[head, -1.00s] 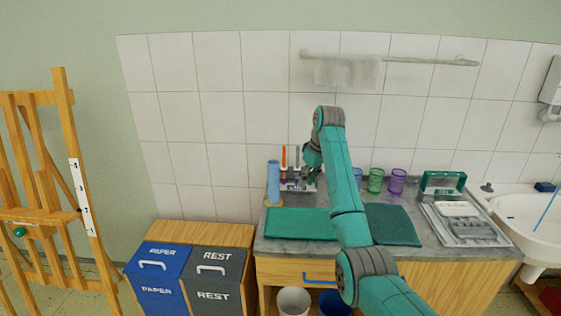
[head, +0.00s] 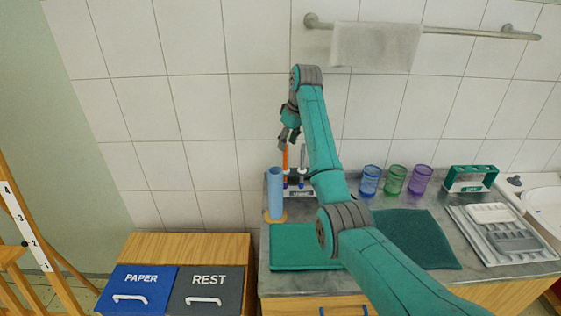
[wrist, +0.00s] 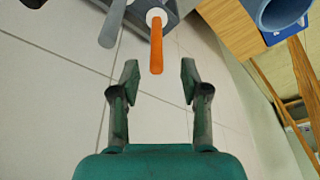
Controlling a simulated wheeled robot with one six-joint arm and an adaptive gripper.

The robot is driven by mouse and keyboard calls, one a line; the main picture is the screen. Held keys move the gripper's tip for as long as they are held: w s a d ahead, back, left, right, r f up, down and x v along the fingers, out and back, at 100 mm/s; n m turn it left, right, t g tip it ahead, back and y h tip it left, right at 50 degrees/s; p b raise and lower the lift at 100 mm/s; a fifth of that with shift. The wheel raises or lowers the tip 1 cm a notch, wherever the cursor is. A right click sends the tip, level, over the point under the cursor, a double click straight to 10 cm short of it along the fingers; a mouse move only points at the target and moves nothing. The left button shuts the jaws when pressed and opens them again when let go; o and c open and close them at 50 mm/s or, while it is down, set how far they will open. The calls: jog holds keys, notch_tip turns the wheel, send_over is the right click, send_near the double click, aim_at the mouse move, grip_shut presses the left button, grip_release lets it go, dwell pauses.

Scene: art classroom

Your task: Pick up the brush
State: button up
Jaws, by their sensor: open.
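The brush shows as an orange handle (head: 285,158) standing upright in a grey holder (head: 300,192) at the back of the counter. In the wrist view the orange handle (wrist: 156,45) points in toward the gap between my fingertips, with its tip just short of them. A second, grey-handled tool (head: 302,155) stands beside it in the holder and also shows in the wrist view (wrist: 112,25). My gripper (head: 290,136) is open and empty, just above the orange handle; both fingers (wrist: 157,80) show apart in the wrist view.
A blue cylinder (head: 275,192) stands left of the holder. Blue (head: 370,181), green (head: 393,180) and purple (head: 420,180) cups stand to the right. Green mats (head: 300,248) lie in front. A towel rail (head: 450,29) is on the tiled wall. A tray (head: 500,232) is at right.

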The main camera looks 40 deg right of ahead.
aim_at(285, 167)
jog(key=x, duration=0.7)
jog(key=shift+w+d+f, duration=0.2)
jog(key=shift+f, duration=0.05)
grip_shut()
